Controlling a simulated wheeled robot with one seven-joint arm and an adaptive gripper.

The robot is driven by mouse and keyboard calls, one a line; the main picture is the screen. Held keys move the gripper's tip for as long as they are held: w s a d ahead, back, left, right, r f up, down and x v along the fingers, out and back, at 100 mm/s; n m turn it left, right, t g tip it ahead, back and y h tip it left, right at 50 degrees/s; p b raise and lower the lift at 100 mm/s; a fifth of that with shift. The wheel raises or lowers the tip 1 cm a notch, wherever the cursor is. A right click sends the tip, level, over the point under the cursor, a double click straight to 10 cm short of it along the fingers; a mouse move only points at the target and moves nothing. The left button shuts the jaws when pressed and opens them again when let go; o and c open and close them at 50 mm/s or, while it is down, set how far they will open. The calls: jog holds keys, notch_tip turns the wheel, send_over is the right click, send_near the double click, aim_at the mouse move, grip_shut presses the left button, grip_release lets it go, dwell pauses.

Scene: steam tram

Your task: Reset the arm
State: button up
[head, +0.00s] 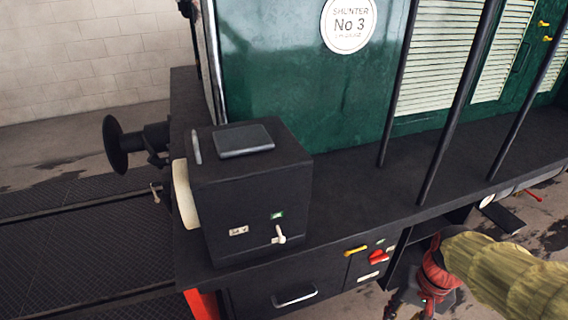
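My arm, in a ribbed yellow-olive cover with a red part near its end, reaches in from the right edge in the head view. My gripper (412,308) is dark and sits at the bottom edge, in front of the locomotive's side below the running board. Its fingertips are partly cut off by the frame, so its opening is unclear. I see nothing held in it.
A green shunter locomotive (275,75) fills the right and middle. A black control box (250,195) with a white lever (280,235) stands on its running board (345,205). A buffer (116,145) juts left over open floor.

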jog(key=s+a+r+n+t, duration=0.1)
jog(key=a+r+n+t, duration=0.1)
jog(key=r, duration=0.5)
jog(key=s+a+r+n+t+h, duration=0.1)
jog(key=a+r+n+t, duration=0.1)
jog(key=a+r, duration=0.3)
jog(key=shift+s+a+r+n+t, duration=0.15)
jog(key=shift+s+r+n+t, duration=0.15)
jog(key=shift+r+t, duration=0.5)
jog(key=shift+o, duration=0.5)
jog(key=shift+r, duration=0.1)
